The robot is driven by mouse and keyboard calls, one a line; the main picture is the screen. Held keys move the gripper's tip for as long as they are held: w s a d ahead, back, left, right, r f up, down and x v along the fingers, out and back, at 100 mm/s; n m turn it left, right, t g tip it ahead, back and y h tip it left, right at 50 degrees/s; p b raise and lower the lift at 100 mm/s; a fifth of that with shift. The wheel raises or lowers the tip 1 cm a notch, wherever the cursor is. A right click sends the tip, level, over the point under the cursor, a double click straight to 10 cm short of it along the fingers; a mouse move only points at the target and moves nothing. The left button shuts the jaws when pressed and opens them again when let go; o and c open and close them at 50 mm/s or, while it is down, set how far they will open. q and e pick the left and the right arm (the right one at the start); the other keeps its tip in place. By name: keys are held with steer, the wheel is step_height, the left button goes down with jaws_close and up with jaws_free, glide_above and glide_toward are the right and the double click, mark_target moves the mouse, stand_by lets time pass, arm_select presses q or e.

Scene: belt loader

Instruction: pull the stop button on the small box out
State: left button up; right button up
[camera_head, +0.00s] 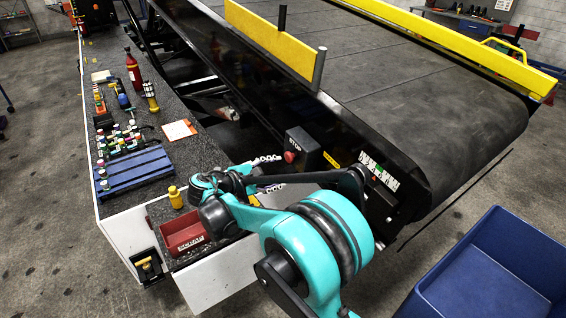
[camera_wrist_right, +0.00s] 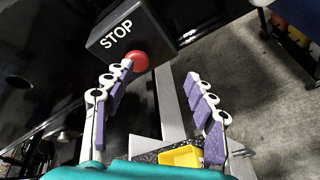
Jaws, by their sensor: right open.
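The small black box (camera_head: 306,143) marked STOP sits on the belt loader's near side, beyond my right gripper. Its red stop button (camera_head: 290,157) faces the gripper. In the right wrist view the box (camera_wrist_right: 117,36) is at upper left and the round red button (camera_wrist_right: 137,61) shows at its lower right edge. My right gripper (camera_wrist_right: 159,72) is open and empty. Its left fingertip overlaps the button's left edge in that view; I cannot tell whether they touch. The right finger is well to the right of the button. My left gripper is not in view.
A blue crate (camera_head: 490,262) stands at lower right. The black conveyor belt (camera_head: 400,75) rises behind the box.

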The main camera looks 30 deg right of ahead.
mark_target(287, 158)
steer(key=w+a+f+n+g+h, duration=0.1)
steer(key=w+h, duration=0.3)
steer(key=d, duration=0.2)
steer(key=d+b, duration=0.1)
steer(key=d, duration=0.1)
steer(key=w+d+b, duration=0.1)
steer(key=d, duration=0.1)
steer(key=shift+f, duration=0.15)
steer(key=shift+d, duration=0.65)
